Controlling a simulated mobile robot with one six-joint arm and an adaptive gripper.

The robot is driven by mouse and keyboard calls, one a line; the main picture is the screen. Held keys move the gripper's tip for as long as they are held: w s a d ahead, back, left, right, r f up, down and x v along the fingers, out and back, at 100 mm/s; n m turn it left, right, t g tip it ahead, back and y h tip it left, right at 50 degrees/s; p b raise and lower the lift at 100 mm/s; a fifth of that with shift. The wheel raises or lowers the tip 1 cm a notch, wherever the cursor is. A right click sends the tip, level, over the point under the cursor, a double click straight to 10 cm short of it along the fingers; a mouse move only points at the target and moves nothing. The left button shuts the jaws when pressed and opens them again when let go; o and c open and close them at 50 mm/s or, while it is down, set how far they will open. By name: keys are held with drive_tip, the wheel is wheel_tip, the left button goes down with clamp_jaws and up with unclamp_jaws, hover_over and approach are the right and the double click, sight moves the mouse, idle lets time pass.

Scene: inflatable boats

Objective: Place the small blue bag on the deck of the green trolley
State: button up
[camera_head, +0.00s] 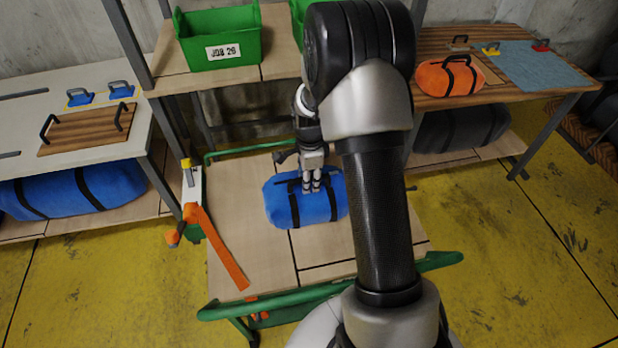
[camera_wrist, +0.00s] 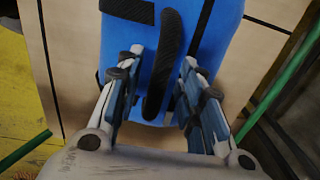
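The small blue bag (camera_head: 332,207) with black straps and a black handle lies on the wooden deck (camera_head: 325,250) of the green trolley (camera_head: 330,290), around its middle. My gripper (camera_head: 312,188) is over the top of the bag. In the wrist view, my gripper (camera_wrist: 163,62) has its two fingers apart, one on each side of the black handle (camera_wrist: 162,65), with gaps beside it. The blue bag (camera_wrist: 190,30) fills the top middle of that view. My arm hides part of the deck on the right in the head view.
An orange strap (camera_head: 222,255) lies along the deck's left side. A larger blue bag (camera_head: 75,190) is under the left table. An orange bag (camera_head: 449,76) sits on the right table (camera_head: 432,40). A green bin (camera_head: 218,38) stands on the shelf behind. The deck's front is bare.

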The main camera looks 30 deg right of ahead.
drive_tip(key=s+a+r+n+p, duration=0.1)
drive_tip(key=a+r+n+p, duration=0.1)
drive_tip(key=r, duration=0.7)
drive_tip(key=s+a+r+n+p, duration=0.1)
drive_tip(key=s+r+p, duration=0.1)
drive_tip(key=r, duration=0.7)
drive_tip(key=s+a+r+n+t, duration=0.2)
drive_tip(key=s+a+r+n, duration=0.45)
drive_tip(key=s+r, duration=0.2)
drive_tip(key=s+a+r+n+t, duration=0.1)
drive_tip(key=s+a+r+n, duration=0.1)
drive_tip(key=s+n, duration=0.4)
drive_tip(key=s+a+r+n+t, duration=0.1)
drive_tip(key=s+a+r+n, duration=0.1)
drive_tip(key=s+n, duration=0.3)
drive_tip(key=s, duration=0.3)
drive_tip(key=shift+s+a+n, duration=0.15)
drive_tip(key=shift+a+n, duration=0.2)
